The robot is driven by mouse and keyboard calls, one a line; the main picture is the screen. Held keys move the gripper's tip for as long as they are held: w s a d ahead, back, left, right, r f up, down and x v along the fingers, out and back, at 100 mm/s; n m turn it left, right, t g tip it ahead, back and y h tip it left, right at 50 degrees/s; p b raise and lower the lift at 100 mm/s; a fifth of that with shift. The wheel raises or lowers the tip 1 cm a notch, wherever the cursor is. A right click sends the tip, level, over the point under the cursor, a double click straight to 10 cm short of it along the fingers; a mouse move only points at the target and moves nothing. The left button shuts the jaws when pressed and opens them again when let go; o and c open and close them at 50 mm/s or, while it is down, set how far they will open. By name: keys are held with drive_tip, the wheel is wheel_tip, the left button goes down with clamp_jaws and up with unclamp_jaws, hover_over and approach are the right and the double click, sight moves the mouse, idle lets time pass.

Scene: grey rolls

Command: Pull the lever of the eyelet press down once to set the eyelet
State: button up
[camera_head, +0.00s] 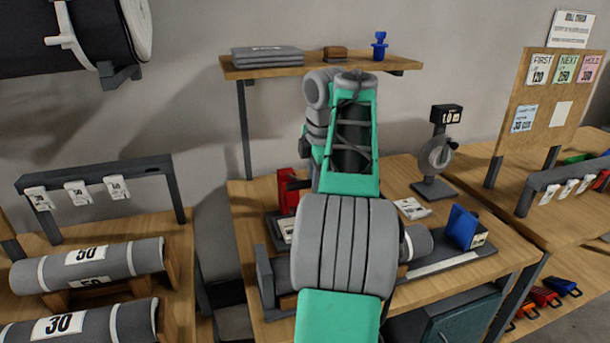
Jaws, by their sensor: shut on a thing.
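The eyelet press (287,188) is a red upright body on a dark base, at the back left of the middle bench. My arm reaches over the bench and its wrist comes down just right of the press. My gripper (300,184) shows only as a small dark part beside the red body, partly behind my arm. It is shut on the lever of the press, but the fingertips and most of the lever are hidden. How far down the lever is cannot be told. A white label lies at the front of the press base.
A shelf (310,65) with grey sheets, a brown block and a blue item hangs above. A dial gauge (436,155) and a blue block (463,227) stand to the right. Grey rolls (90,262) lie on the left bench. A notice board (550,105) stands at the right.

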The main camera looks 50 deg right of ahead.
drive_tip(key=shift+s+a+f, duration=0.1)
drive_tip(key=shift+s+f, duration=0.05)
drive_tip(key=shift+f, duration=0.2)
drive_tip(key=shift+f+b, duration=0.1)
drive_tip(key=shift+b, duration=0.2)
drive_tip(key=shift+s+a+f+b, duration=0.1)
drive_tip(key=shift+s+f+b, duration=0.05)
drive_tip(key=shift+f+b, duration=0.6)
drive_tip(key=shift+s+f+b, duration=0.15)
drive_tip(key=shift+f+b, duration=0.7)
drive_tip(key=shift+b, duration=0.05)
drive_tip(key=shift+b+x, duration=0.85)
drive_tip(key=shift+s+a+f, duration=0.1)
drive_tip(key=shift+s+a, duration=0.05)
drive_tip(key=shift+s, duration=0.05)
